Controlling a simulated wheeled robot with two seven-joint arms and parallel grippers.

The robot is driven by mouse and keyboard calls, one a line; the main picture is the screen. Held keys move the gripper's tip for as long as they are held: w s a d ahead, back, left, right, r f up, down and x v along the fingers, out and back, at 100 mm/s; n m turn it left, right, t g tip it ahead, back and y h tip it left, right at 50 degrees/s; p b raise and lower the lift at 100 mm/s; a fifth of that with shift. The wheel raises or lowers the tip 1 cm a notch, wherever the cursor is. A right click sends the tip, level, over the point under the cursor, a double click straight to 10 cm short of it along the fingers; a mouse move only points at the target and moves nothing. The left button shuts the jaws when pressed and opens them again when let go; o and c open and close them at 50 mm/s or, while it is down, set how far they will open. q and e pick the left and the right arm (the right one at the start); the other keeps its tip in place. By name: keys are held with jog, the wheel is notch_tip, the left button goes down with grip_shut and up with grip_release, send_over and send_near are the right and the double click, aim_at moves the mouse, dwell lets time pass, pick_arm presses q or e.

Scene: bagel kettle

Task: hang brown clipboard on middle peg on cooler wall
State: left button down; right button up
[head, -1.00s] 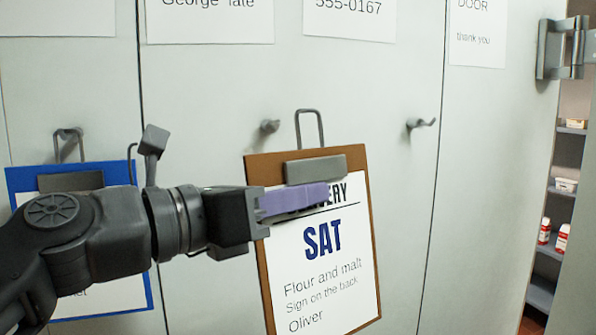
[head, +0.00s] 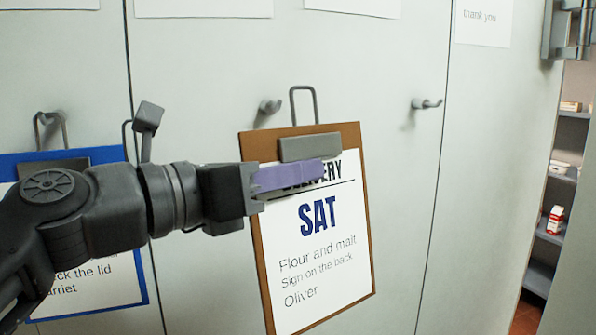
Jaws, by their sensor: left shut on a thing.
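The brown clipboard (head: 368,215) hangs in my left gripper in front of the cooler wall, slightly tilted. It carries a white sheet reading "SAT", a grey clip and a wire loop (head: 303,92) on top. My left gripper (head: 290,178) is shut on its upper part, with a purple finger across the sheet below the clip. The middle peg (head: 270,106) sticks out of the wall just left of the wire loop; the loop appears apart from it. Another peg (head: 427,104) at the right is empty. My right gripper is not in view.
A blue clipboard (head: 100,154) hangs by its loop at the left, partly behind my left arm. White paper signs are along the top of the wall (head: 400,170). At the right are a hinge (head: 570,30) and shelves with small containers (head: 555,218).

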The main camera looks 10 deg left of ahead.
pick_arm(q)
jog(key=w+a+f+b, duration=0.1)
jog(key=w+a+f, duration=0.1)
jog(key=w+a, duration=0.3)
jog(key=shift+w+a, duration=0.2)
jog(key=shift+w, duration=1.55)
jog(key=shift+f, duration=0.1)
jog(key=c, duration=1.5)
grip_release()
jog(key=shift+f, duration=0.1)
